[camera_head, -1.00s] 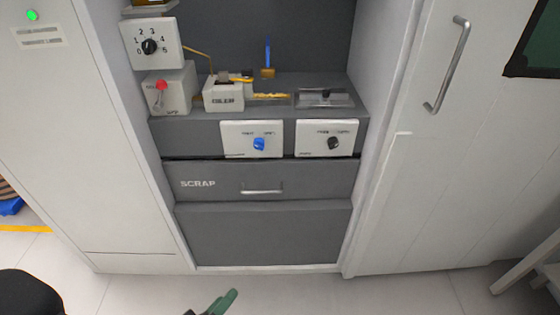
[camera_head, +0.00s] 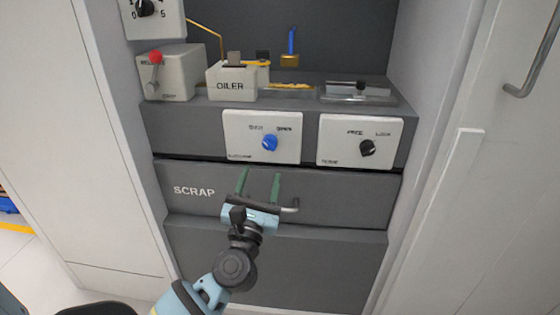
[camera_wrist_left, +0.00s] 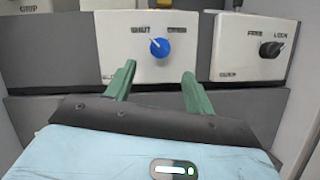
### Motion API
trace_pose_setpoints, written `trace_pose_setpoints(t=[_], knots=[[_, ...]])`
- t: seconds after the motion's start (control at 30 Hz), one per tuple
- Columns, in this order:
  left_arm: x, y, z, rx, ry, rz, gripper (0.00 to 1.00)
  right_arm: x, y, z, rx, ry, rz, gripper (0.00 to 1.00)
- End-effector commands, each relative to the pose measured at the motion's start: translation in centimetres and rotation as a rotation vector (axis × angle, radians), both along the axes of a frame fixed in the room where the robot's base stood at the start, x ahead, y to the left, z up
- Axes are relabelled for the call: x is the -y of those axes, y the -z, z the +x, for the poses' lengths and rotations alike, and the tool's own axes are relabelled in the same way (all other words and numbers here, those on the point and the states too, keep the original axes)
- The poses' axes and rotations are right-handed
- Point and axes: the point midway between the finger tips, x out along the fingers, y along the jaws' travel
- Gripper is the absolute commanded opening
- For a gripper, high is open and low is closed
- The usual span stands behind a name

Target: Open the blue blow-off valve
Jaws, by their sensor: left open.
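The blue valve knob (camera_head: 269,142) sits on a white panel (camera_head: 240,150) marked with two positions, on the grey front above the scrap drawer. It also shows in the left wrist view (camera_wrist_left: 160,48), between the words SHUT and OPEN, with its pale pointer mark tilted up-left toward SHUT. My left gripper (camera_head: 259,173) is open and empty, its two green fingers pointing up just below the knob. In the left wrist view the fingertips (camera_wrist_left: 158,72) stand apart on either side below the knob, not touching it. My right gripper is not in view.
A second white panel with a black knob (camera_head: 367,147) is to the right. The SCRAP drawer (camera_head: 330,190) has a bar handle behind my gripper. Above are the oiler (camera_head: 231,85), a box with a red-tipped lever (camera_head: 156,58) and a blue rod (camera_head: 292,40). Cabinet walls flank both sides.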

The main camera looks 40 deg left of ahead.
Motion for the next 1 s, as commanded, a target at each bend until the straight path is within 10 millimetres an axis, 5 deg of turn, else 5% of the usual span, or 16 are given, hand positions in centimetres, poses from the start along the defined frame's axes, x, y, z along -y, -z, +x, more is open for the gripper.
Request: trace_pose_setpoints(t=[0.27,0.7,1.0], knots=[[-0.5,-0.7,1.0,0.003,0.000,0.004,0.54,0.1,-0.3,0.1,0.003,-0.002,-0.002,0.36],[-2.8,-2.7,5.8,0.000,0.001,0.004,0.54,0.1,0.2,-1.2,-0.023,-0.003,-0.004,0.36],[-3.2,-3.0,6.5,-0.002,0.001,0.004,0.54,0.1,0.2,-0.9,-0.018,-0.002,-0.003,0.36]])
